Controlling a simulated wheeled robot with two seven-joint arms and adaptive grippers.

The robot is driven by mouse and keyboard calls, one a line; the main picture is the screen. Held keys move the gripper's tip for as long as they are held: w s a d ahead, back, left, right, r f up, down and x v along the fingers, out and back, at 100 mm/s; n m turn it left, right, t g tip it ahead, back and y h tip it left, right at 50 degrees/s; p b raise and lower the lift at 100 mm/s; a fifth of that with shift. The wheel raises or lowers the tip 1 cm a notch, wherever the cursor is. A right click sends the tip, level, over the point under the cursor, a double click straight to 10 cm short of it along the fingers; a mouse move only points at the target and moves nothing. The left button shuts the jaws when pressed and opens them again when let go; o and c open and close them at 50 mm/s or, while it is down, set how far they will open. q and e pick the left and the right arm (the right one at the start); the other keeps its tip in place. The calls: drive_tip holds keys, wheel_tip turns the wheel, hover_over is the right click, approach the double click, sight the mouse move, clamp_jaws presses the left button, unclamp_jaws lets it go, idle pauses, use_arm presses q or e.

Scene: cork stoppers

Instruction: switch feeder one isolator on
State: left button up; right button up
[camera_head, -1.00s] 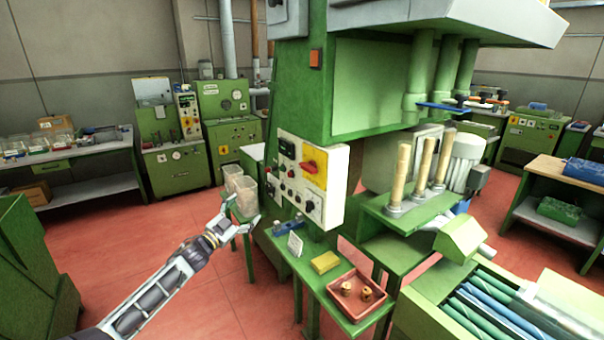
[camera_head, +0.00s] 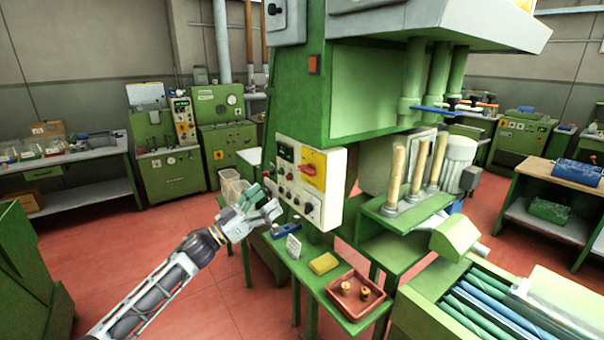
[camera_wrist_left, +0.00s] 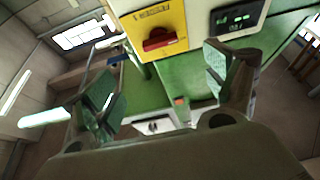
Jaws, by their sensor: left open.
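The isolator is a red rotary handle (camera_head: 309,170) on a yellow plate (camera_head: 318,158), on the white control panel of the green machine. In the wrist view the red handle (camera_wrist_left: 160,41) lies across the yellow plate (camera_wrist_left: 150,22), roughly level in that picture. I cannot read its on or off marking. My left gripper (camera_head: 262,204) is open and empty, in front of and left of the panel's lower part, apart from the handle. Its spread fingers also show in the wrist view (camera_wrist_left: 163,88), with the handle beyond and between them. My right gripper is not in view.
The white panel (camera_head: 332,197) also carries a dark display, several buttons and a black knob (camera_head: 309,207). Below stands a green side table with a yellow block (camera_head: 323,263) and a red tray (camera_head: 335,287) holding stoppers.

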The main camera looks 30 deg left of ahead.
sight(303, 171)
use_arm(q)
drive_tip(key=shift+w, duration=0.2)
idle(0.3)
drive_tip(key=shift+p+x, duration=1.3)
drive_tip(key=shift+x, duration=5.45)
drive_tip(key=c, duration=1)
